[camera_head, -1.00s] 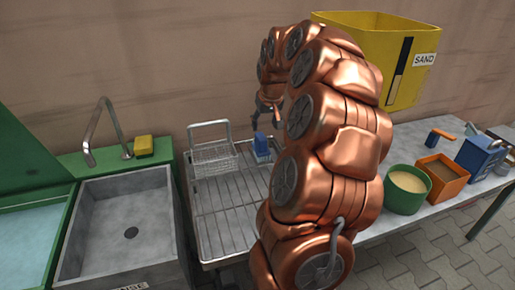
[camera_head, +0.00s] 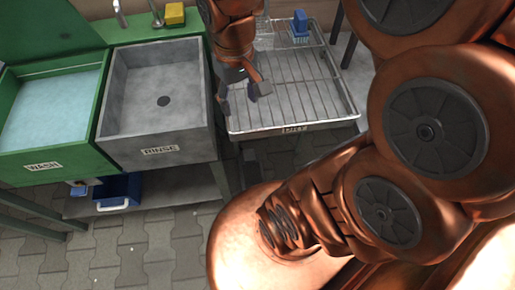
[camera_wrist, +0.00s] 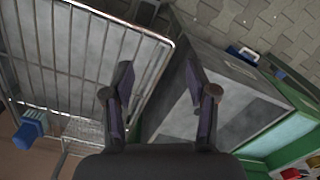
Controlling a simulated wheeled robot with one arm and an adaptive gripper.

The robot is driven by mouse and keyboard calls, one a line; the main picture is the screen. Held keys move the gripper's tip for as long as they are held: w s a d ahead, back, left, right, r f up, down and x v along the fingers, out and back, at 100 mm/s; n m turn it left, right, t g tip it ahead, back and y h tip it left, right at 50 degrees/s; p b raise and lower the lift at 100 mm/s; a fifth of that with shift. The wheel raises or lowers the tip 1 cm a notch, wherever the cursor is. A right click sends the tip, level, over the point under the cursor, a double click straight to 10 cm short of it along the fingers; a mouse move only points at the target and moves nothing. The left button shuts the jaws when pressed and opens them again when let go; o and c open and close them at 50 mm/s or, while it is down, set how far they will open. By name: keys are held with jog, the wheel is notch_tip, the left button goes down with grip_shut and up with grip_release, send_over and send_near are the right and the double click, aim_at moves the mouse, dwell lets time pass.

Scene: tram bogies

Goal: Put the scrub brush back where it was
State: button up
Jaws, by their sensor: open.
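The blue scrub brush (camera_head: 300,27) stands at the far end of the wire drying rack (camera_head: 290,85), its pale lower part towards the wires. In the wrist view the brush (camera_wrist: 31,130) is at the lower left, well away from my fingers. My gripper (camera_head: 240,97) is open and empty. It hangs over the rack's left edge, beside the rinse sink, pointing down. In the wrist view nothing lies between its fingers (camera_wrist: 160,72). The rack also shows at the left there (camera_wrist: 80,50).
The grey rinse sink (camera_head: 128,95) and the green wash basin (camera_head: 45,150) are left of the rack. A yellow sponge (camera_head: 174,14) sits on the green ledge behind. A blue bin (camera_head: 118,189) stands on the shelf below. Most of the rack's wires are bare.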

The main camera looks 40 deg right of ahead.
jog(key=s+a+f+g, duration=0.1)
jog(key=s+a, duration=0.1)
jog(key=s, duration=0.4)
jog(key=s+a+f, duration=0.1)
jog(key=s+a, duration=0.1)
jog(key=s, duration=0.3)
jog(key=shift+s+f+n+g, duration=0.3)
jog(key=shift+s+f+g, duration=0.05)
jog(key=shift+f+g, duration=0.05)
jog(key=shift+a, duration=0.1)
jog(key=s+p+v, duration=0.2)
jog(key=p+v, duration=1)
jog(key=shift+r+t, duration=0.3)
jog(key=shift+r, duration=0.3)
jog(key=shift+a, duration=0.1)
